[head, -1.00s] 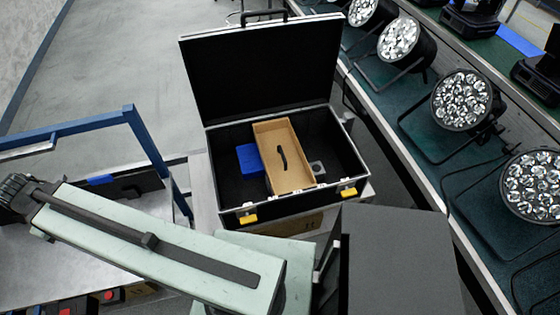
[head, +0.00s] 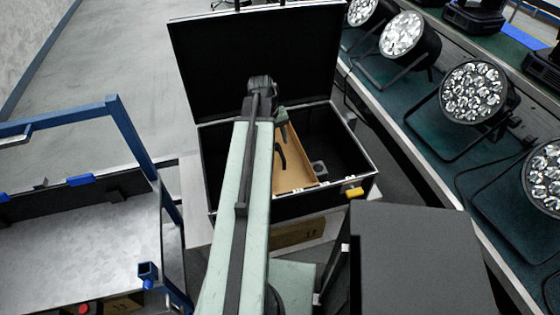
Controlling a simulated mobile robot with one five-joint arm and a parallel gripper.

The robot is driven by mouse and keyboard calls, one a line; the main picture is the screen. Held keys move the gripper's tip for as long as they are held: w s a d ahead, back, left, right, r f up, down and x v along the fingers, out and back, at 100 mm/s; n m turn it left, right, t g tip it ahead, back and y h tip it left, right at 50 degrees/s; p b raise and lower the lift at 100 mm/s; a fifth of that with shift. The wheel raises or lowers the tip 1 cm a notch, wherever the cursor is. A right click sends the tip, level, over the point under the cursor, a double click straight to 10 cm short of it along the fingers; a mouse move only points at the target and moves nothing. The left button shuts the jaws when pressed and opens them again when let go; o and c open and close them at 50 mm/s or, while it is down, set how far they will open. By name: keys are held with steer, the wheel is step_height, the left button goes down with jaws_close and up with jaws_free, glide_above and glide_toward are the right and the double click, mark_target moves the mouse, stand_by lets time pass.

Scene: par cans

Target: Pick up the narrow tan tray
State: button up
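The narrow tan tray (head: 293,178) lies inside an open black case (head: 340,150). A dark curved strip or handle (head: 281,156) shows in it. My arm crosses in front and hides the tray's left part. My gripper (head: 262,88) is at the far end of the arm, around the tray's far end and in front of the open lid.
The case's raised lid (head: 210,70) stands behind the tray. A small grey block (head: 319,170) sits right of the tray. A blue-framed cart (head: 130,130) stands left. A bench with several par cans (head: 472,92) runs along the right. A dark box top (head: 420,255) is near front right.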

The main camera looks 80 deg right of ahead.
mark_target(281, 151)
step_height(281, 151, down, 3)
steer(key=b, duration=0.2)
steer(key=shift+s+d+r+b, duration=0.1)
steer(key=shift+s+b, duration=0.05)
steer(key=shift+b, duration=0.2)
steer(key=f+b, duration=0.3)
steer(key=s+f+b, duration=0.1)
steer(key=f+b, duration=0.1)
steer(key=shift+d, duration=0.3)
steer(key=shift+r, duration=0.15)
jaws_close()
stand_by(0.6)
